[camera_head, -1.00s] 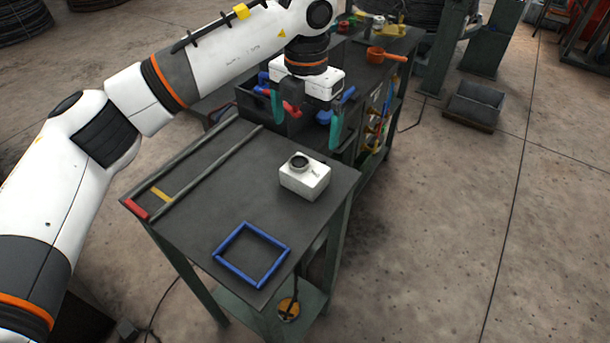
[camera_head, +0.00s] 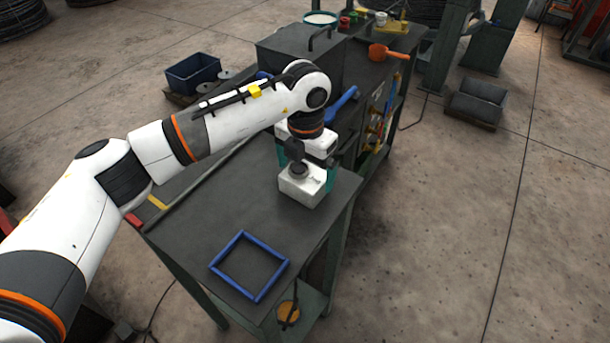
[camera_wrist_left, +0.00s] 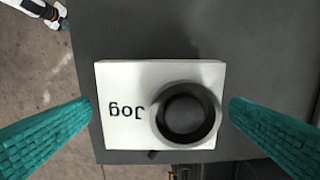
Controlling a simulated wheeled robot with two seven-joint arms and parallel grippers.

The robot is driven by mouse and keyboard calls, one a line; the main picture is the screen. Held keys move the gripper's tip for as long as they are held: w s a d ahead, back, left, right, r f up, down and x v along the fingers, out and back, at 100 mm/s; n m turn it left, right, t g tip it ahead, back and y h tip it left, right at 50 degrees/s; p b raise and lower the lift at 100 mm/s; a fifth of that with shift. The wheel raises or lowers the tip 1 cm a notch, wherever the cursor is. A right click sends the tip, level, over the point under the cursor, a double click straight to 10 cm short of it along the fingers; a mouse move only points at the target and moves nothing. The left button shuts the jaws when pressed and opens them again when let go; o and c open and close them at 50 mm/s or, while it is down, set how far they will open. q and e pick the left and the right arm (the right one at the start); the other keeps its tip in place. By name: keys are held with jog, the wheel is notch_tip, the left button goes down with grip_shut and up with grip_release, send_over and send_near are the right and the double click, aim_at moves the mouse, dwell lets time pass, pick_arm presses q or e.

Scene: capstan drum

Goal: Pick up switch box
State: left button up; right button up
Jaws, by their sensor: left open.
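The switch box (camera_head: 303,192) is a small white block with a round dark-ringed knob on top, standing on the dark bench top. In the left wrist view the switch box (camera_wrist_left: 122,88) fills the middle, with the word "Jog" upside down beside the black ring. My left gripper (camera_head: 306,178) is directly over the box, pointing down. Its two teal fingers are open, one on each side of the box, and the left wrist view shows the open gripper (camera_wrist_left: 160,120) with gaps between the fingers and the box.
A blue square frame (camera_head: 215,266) lies on the bench top (camera_head: 190,245) near its front. A dark lidded box (camera_head: 290,48) stands behind my arm. The bench's right edge is close to the switch box.

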pick_arm(q)
notch_tip(320, 180, down, 2)
jog(key=shift+s+f+p, duration=0.1)
jog(key=shift+p, duration=0.2)
jog(key=shift+f, duration=0.35)
pick_arm(e)
jog(key=shift+w+r, duration=0.15)
jog(key=shift+r, duration=0.65)
pick_arm(q)
jog(key=shift+r, duration=0.1)
jog(key=c, duration=1.3)
jog(key=shift+r, duration=0.1)
pick_arm(e)
jog(key=shift+f, duration=0.1)
